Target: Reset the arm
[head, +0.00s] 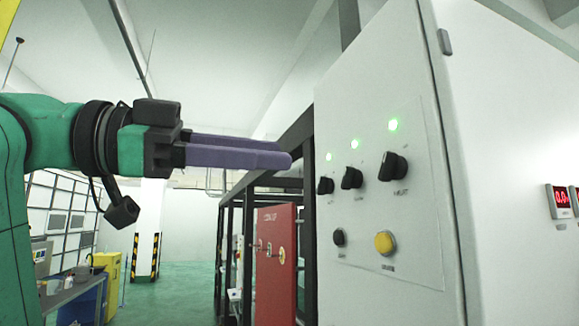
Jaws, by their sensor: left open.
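My left gripper (287,154) comes in from the left on a green arm. Its two long purple fingers point right, toward the white control cabinet (372,82). They look open and hold nothing. The fingertips are left of the leftmost black knob (325,185); I cannot tell how far they are from the panel. The panel also has a middle knob (351,178) and a right knob (392,167), with lit green lamps above them. A small black button (339,237) and a yellow button (384,243) sit below. My right gripper is not in view.
A black metal frame (222,250) and a red panel (275,290) stand behind the cabinet. A workbench (75,292) and a yellow cabinet (107,275) are at lower left. Red digital displays (561,198) are on the right. Green floor (180,290) is open at centre left.

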